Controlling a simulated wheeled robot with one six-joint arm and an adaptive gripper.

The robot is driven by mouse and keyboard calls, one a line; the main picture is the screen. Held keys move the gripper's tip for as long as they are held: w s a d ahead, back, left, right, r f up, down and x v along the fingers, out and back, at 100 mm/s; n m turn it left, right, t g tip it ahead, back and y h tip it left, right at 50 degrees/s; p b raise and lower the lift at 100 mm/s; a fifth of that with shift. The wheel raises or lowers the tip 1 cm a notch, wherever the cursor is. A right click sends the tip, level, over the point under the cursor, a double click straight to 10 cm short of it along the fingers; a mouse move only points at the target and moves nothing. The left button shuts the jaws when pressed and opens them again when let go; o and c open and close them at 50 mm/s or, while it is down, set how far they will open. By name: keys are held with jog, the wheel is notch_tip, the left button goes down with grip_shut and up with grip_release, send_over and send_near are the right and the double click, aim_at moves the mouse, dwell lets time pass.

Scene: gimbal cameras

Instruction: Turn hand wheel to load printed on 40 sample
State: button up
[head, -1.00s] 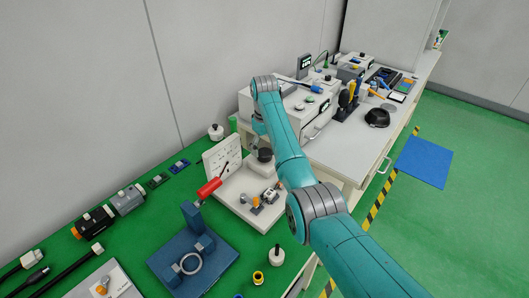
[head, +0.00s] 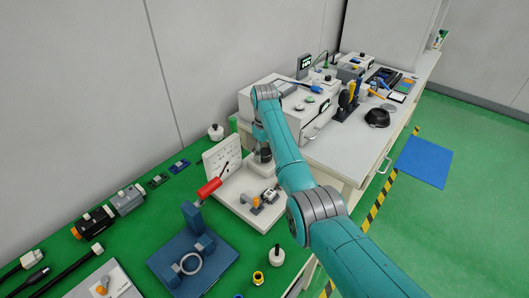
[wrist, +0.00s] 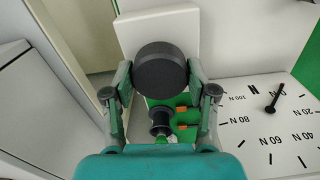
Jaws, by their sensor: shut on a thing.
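A dark round hand wheel (wrist: 161,68) sits between the fingertips of my gripper (wrist: 160,78) in the wrist view. The fingers flank its rim on both sides and are shut on it. A smaller black spool-shaped part (wrist: 160,121) shows below it, nearer my wrist. The white dial panel (wrist: 262,125) is at the right, with its numbers upside down. Its black needle (wrist: 276,98) lies between the 0 N and 20 N marks, well away from 40 N. In the head view my gripper (head: 262,145) is at the test stand beside the dial panel (head: 221,158), and the arm partly hides the wheel.
The stand's white base (head: 236,200) carries a small fixture with an orange part (head: 256,202). A blue press with a red handle (head: 209,188) stands close in front. A white-grey instrument box (head: 310,118) is behind. The green bench holds several loose parts at left.

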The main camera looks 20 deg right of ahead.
aim_at(265, 152)
jog(key=m, duration=0.4)
jog(key=shift+m, duration=1.7)
jog(key=o, duration=1.2)
jog(key=shift+c, duration=0.2)
notch_tip(265, 152, up, 12)
